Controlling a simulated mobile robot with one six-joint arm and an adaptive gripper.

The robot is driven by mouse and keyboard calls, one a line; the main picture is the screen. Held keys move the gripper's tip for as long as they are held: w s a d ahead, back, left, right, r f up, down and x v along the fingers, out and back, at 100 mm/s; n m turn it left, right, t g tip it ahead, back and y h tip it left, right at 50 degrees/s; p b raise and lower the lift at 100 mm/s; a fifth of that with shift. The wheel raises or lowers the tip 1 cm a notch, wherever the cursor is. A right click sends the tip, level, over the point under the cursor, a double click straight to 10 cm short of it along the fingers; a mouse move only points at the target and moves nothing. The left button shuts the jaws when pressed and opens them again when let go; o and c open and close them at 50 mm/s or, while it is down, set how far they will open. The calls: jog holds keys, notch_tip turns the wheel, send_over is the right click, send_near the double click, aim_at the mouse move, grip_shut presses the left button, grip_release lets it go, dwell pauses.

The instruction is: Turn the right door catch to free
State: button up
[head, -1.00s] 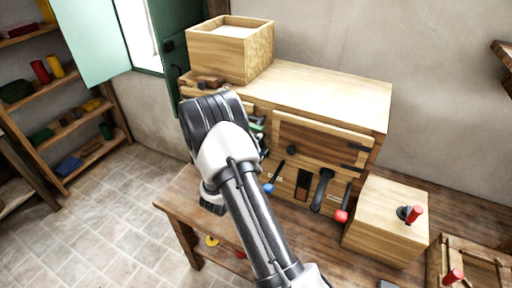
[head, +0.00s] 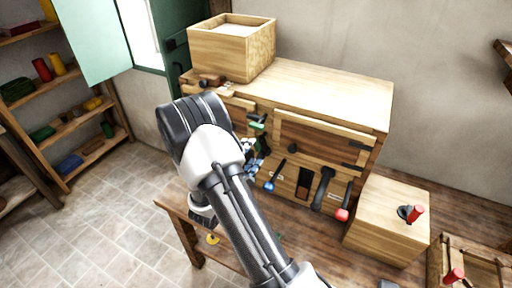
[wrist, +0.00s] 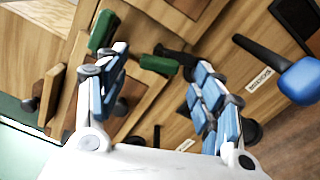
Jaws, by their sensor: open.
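A green-handled catch (wrist: 158,65) with a dark metal end shows between my open fingers in the wrist view. No contact is visible. A second green handle (wrist: 101,30) lies up and left of it, near one fingertip. I cannot tell for sure which is the right door catch. In the head view, a green catch (head: 258,126) shows at the left edge of the right door (head: 325,138), partly behind my arm. My gripper (wrist: 160,60) is open and empty in front of the cabinet; in the head view my wrist mostly hides it.
A blue-knobbed lever (wrist: 298,80) stands close to the right finger. Black and red-knobbed levers (head: 342,214) are further right on the cabinet. An open wooden box (head: 232,52) stands on top. A wooden block with a red-handled crank (head: 415,212) stands at the right.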

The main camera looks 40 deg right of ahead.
jog(key=v, duration=0.6)
jog(key=shift+s+a, duration=0.15)
jog(key=shift+a, duration=0.15)
jog(key=s+r+m+g+y+b, duration=0.1)
jog(key=s+r+m+g+y, duration=0.15)
jog(key=s, duration=0.35)
jog(key=s+a+r+m+g+y+b, duration=0.1)
jog(key=s+r+m+g, duration=0.25)
jog(key=s, duration=0.25)
jog(key=s+r+m+g+y+b, duration=0.1)
jog(key=s+r+m+g+y, duration=0.1)
jog(key=s+r+g, duration=0.3)
jog(key=s+a+t+y+b, duration=0.1)
jog(key=s+a+t+y, duration=0.1)
jog(key=a, duration=0.4)
jog(key=s+a+t+y+b, duration=0.1)
jog(key=s+a+t+y, duration=0.1)
jog(key=a+y, duration=0.3)
jog(key=s+a+t+y+b, duration=0.1)
jog(key=s+a+t+y, duration=0.1)
jog(key=a, duration=0.6)
jog(key=shift+f+m+t+y, duration=0.35)
jog(key=shift+t+y, duration=0.5)
jog(key=shift+t, duration=0.35)
jog(key=shift+w+a+r+t, duration=0.2)
jog(key=shift+a+t, duration=0.1)
jog(key=shift+a, duration=0.25)
jog(key=shift+c, duration=0.2)
